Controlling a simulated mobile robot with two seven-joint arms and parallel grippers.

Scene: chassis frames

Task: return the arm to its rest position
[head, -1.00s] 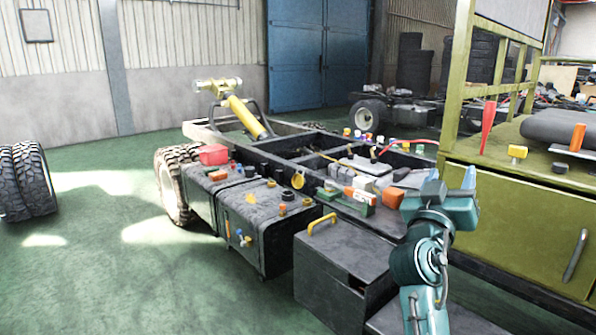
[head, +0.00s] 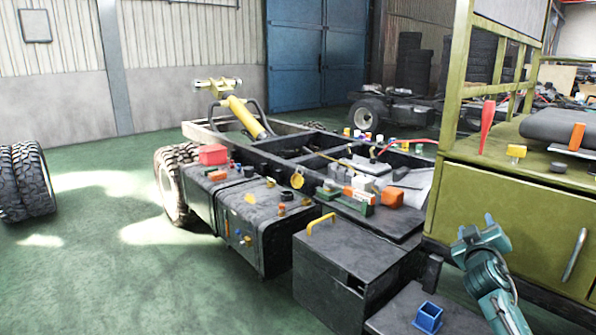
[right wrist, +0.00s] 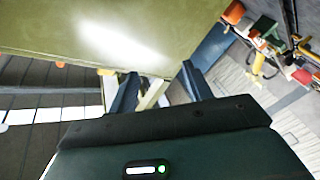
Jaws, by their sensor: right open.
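My right gripper (head: 475,226) is in the lower right of the head view, in front of the olive-green cabinet (head: 500,205). Its teal arm comes up from the bottom edge. Its two fingers are apart; in the right wrist view the gripper (right wrist: 160,85) shows nothing held between them, with the cabinet's pale green surface (right wrist: 90,30) beyond. My left gripper is not in view.
A dark chassis frame (head: 215,137) with boxes and small parts stands left of the gripper. A small blue open box (head: 428,317) sits on a dark low surface (head: 392,312) near the arm.

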